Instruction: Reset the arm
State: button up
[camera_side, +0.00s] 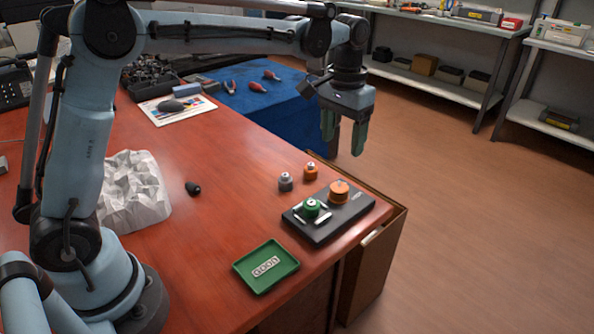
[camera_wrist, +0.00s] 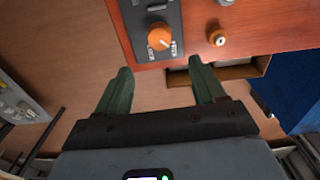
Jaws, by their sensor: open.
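My gripper (camera_side: 344,137) is raised near the far right edge of the desk, fingers pointing down and apart, with nothing between them. In the wrist view its two green fingers (camera_wrist: 162,88) are spread. A dark device base (camera_side: 337,207) lies on the desk, with a green-topped piece (camera_side: 312,208) and an orange knob (camera_side: 339,191) on it. The orange knob also shows in the wrist view (camera_wrist: 159,36). An orange-topped piece (camera_side: 310,171) and a grey piece (camera_side: 285,182) stand on the desk behind the base.
A small black object (camera_side: 193,188) and a crumpled white form (camera_side: 130,192) lie on the desk (camera_side: 225,215). A blue surface (camera_side: 262,106) holding red-handled tools is behind. Shelves (camera_side: 440,80) stand at the back right, with open floor before them.

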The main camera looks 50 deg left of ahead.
jog(key=s+a+t, duration=0.2)
jog(key=s+t, duration=0.1)
jog(key=s, duration=0.5)
jog(key=s+a+f+t, duration=0.1)
jog(key=s+a+t, duration=0.1)
jog(key=s, duration=0.7)
jog(key=shift+s+a+t, duration=0.2)
jog(key=shift+a+t, duration=0.15)
jog(key=shift+t, duration=0.45)
jog(key=shift+s+f, duration=0.35)
jog(key=shift+c, duration=0.2)
